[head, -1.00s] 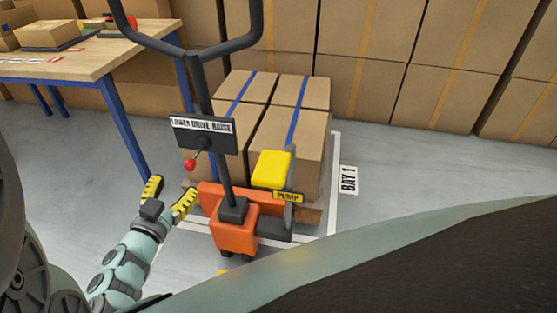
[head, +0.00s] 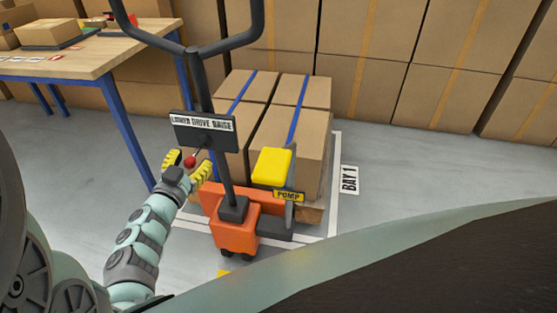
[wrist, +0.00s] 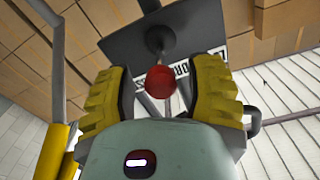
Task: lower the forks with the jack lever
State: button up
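The orange pallet jack (head: 233,232) stands with its dark handle upright. A dark panel (head: 203,131) on the handle reads LOWER DRIVE RAISE. The jack lever ends in a red knob (head: 190,161) just below the panel; the wrist view also shows the red knob (wrist: 162,81). My gripper (head: 187,168) is open, its yellow fingers on either side of the knob. In the wrist view the fingers (wrist: 163,95) look apart from the knob, with a gap on each side. The forks are hidden under the loaded pallet.
Strapped cartons (head: 290,140) stand on the pallet inside a white floor outline beside a BAY 1 sign (head: 349,180). A wooden table (head: 110,58) stands at left. Stacked boxes (head: 420,60) line the back.

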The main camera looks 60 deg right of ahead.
grip_shut()
